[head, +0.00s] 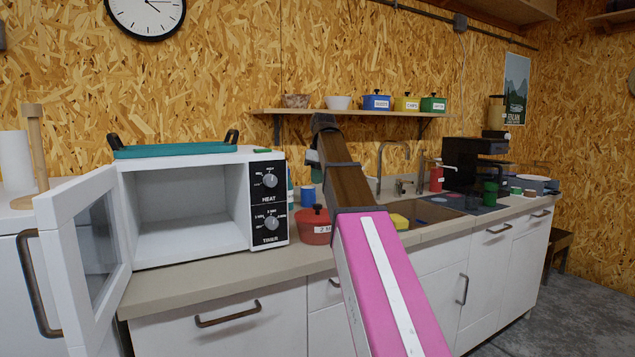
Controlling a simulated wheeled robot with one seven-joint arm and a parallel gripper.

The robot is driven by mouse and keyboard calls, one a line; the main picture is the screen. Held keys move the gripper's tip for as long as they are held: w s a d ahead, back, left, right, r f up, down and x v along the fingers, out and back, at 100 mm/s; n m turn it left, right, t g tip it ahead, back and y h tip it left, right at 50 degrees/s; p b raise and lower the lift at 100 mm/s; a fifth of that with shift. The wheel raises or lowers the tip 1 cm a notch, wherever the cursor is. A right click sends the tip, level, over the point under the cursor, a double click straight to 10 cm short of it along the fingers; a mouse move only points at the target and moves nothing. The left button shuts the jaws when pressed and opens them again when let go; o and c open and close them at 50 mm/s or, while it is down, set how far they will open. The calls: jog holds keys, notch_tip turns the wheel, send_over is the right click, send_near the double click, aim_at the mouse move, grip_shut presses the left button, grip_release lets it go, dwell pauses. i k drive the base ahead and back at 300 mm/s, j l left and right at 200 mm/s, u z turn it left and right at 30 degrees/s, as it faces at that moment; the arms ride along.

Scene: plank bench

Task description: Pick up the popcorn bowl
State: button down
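Two bowls stand on the wall shelf: a brown speckled bowl (296,101) at its left end and a plain white bowl (338,102) to its right. I cannot tell which of them is the popcorn bowl, and no popcorn shows. My arm reaches from the bottom right up toward the shelf, with its far end just below the white bowl. My gripper is mostly hidden behind the arm; its fingers cannot be made out, nor whether it holds anything.
A microwave (262,202) stands open and empty on the counter at left, its door (85,260) swung outward. A teal tray (175,149) lies on top. A red pot (314,228) sits beside it. Blue, yellow and green boxes (406,104) fill the shelf's right part.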

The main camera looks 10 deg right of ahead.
aim_at(308, 234)
jog(key=k, duration=1)
